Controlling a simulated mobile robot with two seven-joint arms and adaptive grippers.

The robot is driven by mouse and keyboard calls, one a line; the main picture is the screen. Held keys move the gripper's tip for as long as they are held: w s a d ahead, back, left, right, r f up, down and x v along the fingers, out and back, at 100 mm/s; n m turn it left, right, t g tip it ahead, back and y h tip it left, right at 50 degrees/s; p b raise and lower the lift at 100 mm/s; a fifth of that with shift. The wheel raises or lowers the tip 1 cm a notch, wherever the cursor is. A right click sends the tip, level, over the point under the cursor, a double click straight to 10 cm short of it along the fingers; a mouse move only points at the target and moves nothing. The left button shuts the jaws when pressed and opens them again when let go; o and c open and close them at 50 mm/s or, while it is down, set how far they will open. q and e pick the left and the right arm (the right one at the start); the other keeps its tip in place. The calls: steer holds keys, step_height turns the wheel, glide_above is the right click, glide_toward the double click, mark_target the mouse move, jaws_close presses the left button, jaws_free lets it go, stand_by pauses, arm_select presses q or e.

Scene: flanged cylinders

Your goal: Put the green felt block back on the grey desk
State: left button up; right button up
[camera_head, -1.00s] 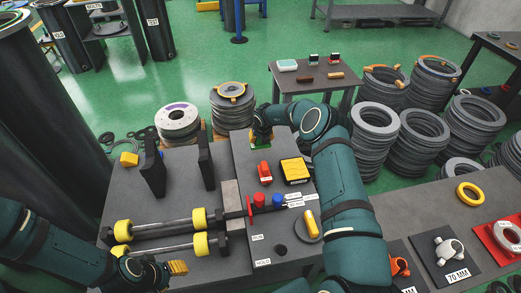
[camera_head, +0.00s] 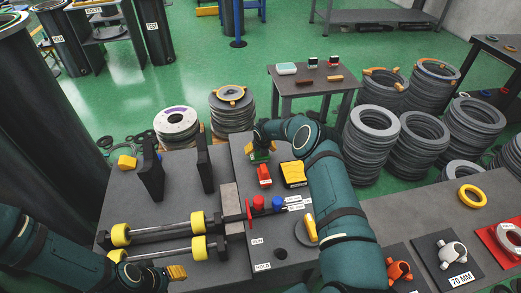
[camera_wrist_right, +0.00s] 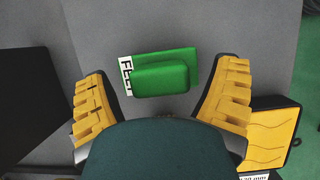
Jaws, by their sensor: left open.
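The green felt block (camera_wrist_right: 160,78), with a white label marked FELT at its left end, lies on the grey surface in the right wrist view. In the head view a bit of it (camera_head: 259,156) shows below my right gripper (camera_head: 257,147). In the wrist view the fingers of my right gripper (camera_wrist_right: 165,105) stand wide open on either side of the block, with gaps to both. My left gripper (camera_head: 172,272) is open and empty at the front left. The grey desk top (camera_head: 130,205) spreads under the tools; a smaller dark grey table (camera_head: 310,88) stands behind.
Two dark upright plates (camera_head: 152,175) and rods with yellow rollers (camera_head: 160,233) occupy the left side. Ring stacks (camera_head: 232,110) stand behind.

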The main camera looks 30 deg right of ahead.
steer(key=shift+r, duration=0.3)
steer(key=p+v, duration=0.3)
steer(key=v, duration=0.8)
steer(key=shift+s+r+p, duration=0.2)
steer(key=shift+r+p, duration=0.1)
steer(key=shift+r, duration=0.05)
